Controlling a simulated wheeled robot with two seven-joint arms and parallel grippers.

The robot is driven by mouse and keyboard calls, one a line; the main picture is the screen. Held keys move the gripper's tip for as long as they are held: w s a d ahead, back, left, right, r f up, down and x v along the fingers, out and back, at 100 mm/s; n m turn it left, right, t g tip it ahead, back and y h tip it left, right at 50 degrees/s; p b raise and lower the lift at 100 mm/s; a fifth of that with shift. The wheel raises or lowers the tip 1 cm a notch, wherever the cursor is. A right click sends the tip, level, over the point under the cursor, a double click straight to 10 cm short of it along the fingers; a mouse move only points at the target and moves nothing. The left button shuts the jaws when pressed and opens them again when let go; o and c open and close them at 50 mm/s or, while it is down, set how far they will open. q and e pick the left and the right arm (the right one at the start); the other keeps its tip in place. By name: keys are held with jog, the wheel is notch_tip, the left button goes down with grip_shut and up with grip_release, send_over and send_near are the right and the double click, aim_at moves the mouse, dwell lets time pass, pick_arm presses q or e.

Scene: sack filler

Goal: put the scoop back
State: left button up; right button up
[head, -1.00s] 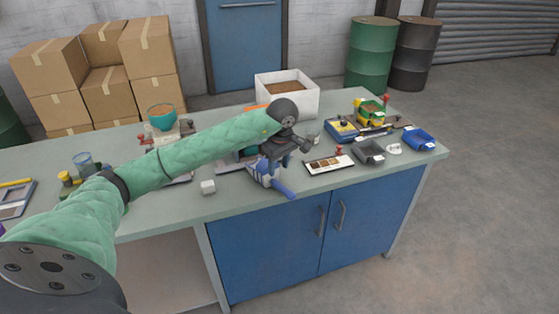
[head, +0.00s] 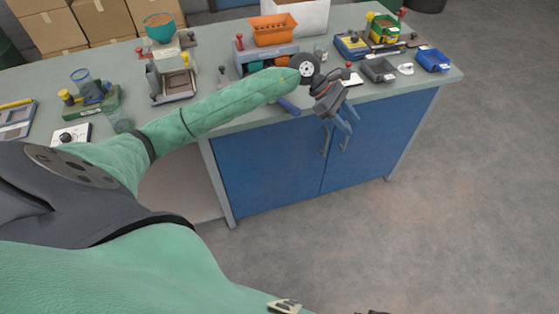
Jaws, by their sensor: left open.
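My left gripper (head: 343,122) is in front of the bench's front edge, its blue fingers apart, pointing down and to the right, with nothing seen between them. A blue handle (head: 288,106), which looks like the scoop's, lies at the bench's front edge, left of the gripper and apart from it. My left arm hides the rest of that thing, so I cannot tell how it rests. My right gripper is not clearly in view.
The bench (head: 440,77) holds an orange hopper (head: 272,30), a teal bowl (head: 163,30), a grey tray (head: 379,70) and a blue tray (head: 432,60). A white bin (head: 312,15) stands at the back. The floor (head: 440,190) right of the bench is clear.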

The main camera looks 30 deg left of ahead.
pick_arm(q)
jog(key=d+n+t+h, duration=0.4)
jog(key=d+n+h, duration=0.2)
jog(key=d+n, duration=0.1)
jog(key=s+a+f+n+t+y, duration=0.2)
jog(key=a+f+n+t+y, duration=0.4)
jog(key=f+n, duration=0.8)
jog(key=s+a+f+n+t+y, duration=0.3)
jog(key=f+n+y, duration=0.55)
jog(key=n, duration=1.15)
jog(key=s+a+f+n+g+y, duration=0.2)
jog(key=s+f+n+g, duration=0.4)
jog(key=s+f, duration=0.75)
jog(key=s+d+f+n+g, duration=0.1)
jog(key=s+f+g, duration=0.1)
jog(key=s, duration=0.4)
jog(key=s+d+f+n+g, duration=0.1)
jog(key=s+f+n+g, duration=0.1)
jog(key=s+f, duration=0.2)
jog(key=s+d+f+n+g+h, duration=0.1)
jog(key=s+f+n+g, duration=0.1)
jog(key=s, duration=0.6)
jog(key=shift+d+f, duration=0.3)
jog(key=shift+f, duration=0.15)
jog(key=shift+s, duration=0.1)
